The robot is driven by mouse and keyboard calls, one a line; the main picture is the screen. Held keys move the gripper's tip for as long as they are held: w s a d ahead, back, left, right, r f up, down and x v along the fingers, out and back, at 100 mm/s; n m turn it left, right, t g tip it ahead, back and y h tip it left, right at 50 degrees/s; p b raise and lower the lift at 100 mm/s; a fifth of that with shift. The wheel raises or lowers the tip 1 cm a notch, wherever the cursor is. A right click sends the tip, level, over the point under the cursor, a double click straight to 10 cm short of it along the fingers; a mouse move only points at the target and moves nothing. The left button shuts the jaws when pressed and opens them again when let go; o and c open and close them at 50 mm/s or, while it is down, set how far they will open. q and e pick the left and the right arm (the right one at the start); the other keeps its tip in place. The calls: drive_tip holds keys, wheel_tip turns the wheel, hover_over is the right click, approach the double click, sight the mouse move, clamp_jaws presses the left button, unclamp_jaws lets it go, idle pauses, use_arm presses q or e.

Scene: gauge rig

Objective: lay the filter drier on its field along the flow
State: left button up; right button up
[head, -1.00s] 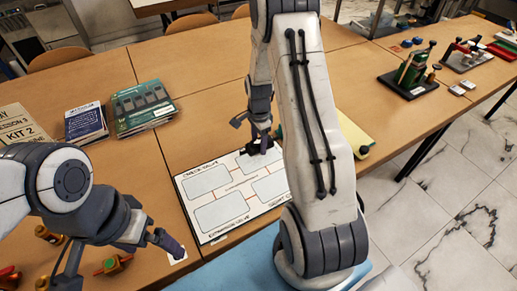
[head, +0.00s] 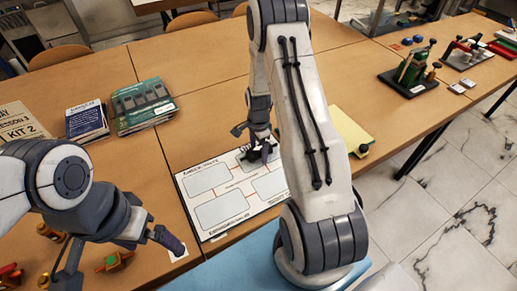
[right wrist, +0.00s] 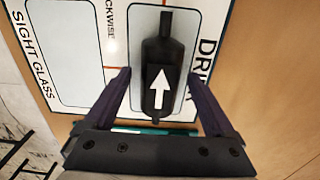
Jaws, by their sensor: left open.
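The filter drier (right wrist: 154,58) is a black cylinder with narrowed ends and a white arrow along its body. In the right wrist view it lies within the DRIER field (right wrist: 146,20), roughly parallel to its long sides, with the arrow pointing up the picture. It also shows as a dark shape in the head view (head: 262,152). My right gripper (right wrist: 160,92) is open, one finger on each side of the drier with gaps between. It sits above the white board (head: 232,187) in the head view (head: 258,132). My left gripper (head: 116,260) is open at lower left, away from the board.
A small brass, green and red part (head: 115,261) is near my left gripper. Books (head: 143,106) lie at the left. A yellow pad (head: 350,132) lies right of my right arm. A green device (head: 411,72) stands further right.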

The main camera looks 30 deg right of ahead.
sight(259, 148)
drive_tip(key=shift+r, duration=0.1)
drive_tip(key=shift+r, duration=0.25)
wheel_tip(259, 148, up, 12)
drive_tip(key=shift+f+b, duration=0.15)
drive_tip(key=shift+b, duration=0.3)
